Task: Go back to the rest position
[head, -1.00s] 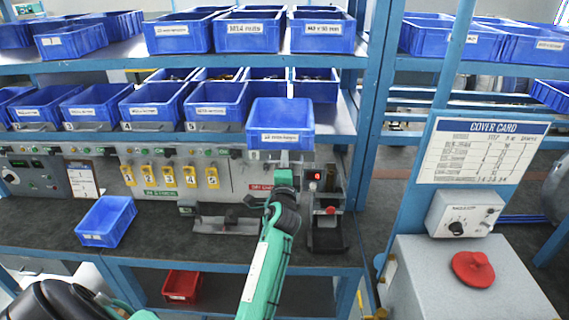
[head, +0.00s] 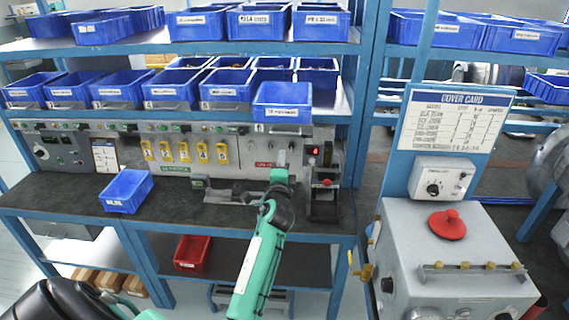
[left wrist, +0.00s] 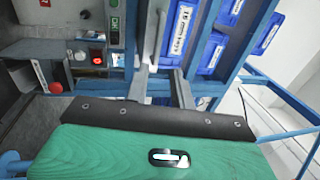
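My left arm's green forearm rises through the middle of the head view. My left gripper (head: 283,152) points at the bench, in front of its back panel and below a blue bin (head: 282,98) that juts out over the front edge of the middle shelf. In the left wrist view the two grey fingers (left wrist: 161,85) stand apart with nothing seen between them. Blue labelled bins (left wrist: 212,52) show beyond the fingers there, apart from them. My right gripper is in no view.
A blue tray (head: 127,190) lies on the dark bench top (head: 60,195), left of my arm. A red bin (head: 192,252) sits on the lower shelf. Bins fill the shelves.

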